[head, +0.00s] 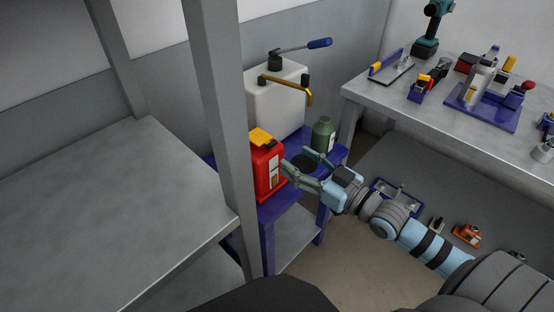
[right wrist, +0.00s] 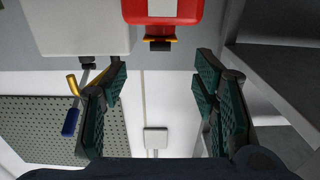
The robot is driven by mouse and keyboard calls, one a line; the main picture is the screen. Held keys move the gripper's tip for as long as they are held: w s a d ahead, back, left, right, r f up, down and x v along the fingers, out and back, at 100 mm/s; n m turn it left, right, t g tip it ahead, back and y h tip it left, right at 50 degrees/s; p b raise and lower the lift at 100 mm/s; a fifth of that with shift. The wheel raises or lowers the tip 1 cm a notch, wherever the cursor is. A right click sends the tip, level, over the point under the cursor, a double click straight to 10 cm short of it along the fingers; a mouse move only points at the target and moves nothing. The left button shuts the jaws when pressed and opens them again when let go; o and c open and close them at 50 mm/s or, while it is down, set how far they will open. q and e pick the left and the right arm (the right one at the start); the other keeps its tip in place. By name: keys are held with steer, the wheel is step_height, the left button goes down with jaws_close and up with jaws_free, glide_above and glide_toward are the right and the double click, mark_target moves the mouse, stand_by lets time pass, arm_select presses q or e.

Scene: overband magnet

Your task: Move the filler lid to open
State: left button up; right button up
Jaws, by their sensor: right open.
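A red canister (head: 267,168) stands on the blue-edged stand, with a yellow flap (head: 260,137) on its top that looks like the filler lid. I cannot tell whether this flap is open or shut. In the right wrist view the canister (right wrist: 163,10) is at the top edge, with a yellow and black part (right wrist: 160,40) at its lower edge. My right gripper (head: 287,174) is open and empty, just right of the canister. Its spread fingers (right wrist: 161,75) show apart in the right wrist view, with the yellow part beyond the gap. My left gripper is out of view.
A white tank (head: 272,105) with a blue-handled lever (head: 318,43) and yellow spout (head: 288,87) stands behind the canister. A green bottle (head: 323,135) stands to the right. A grey post (head: 218,110) rises close at left. A tool bench (head: 450,110) is at right.

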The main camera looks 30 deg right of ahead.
steer(key=b, duration=0.3)
glide_toward(262, 138)
steer(key=w, duration=0.2)
steer(key=x, duration=0.3)
steer(key=shift+a, duration=0.35)
steer(key=shift+c, duration=1.1)
steer(key=c, duration=1)
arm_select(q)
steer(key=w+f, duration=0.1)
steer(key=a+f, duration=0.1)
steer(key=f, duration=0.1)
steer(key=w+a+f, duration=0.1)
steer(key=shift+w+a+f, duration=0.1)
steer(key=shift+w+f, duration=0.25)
arm_select(e)
jaws_close()
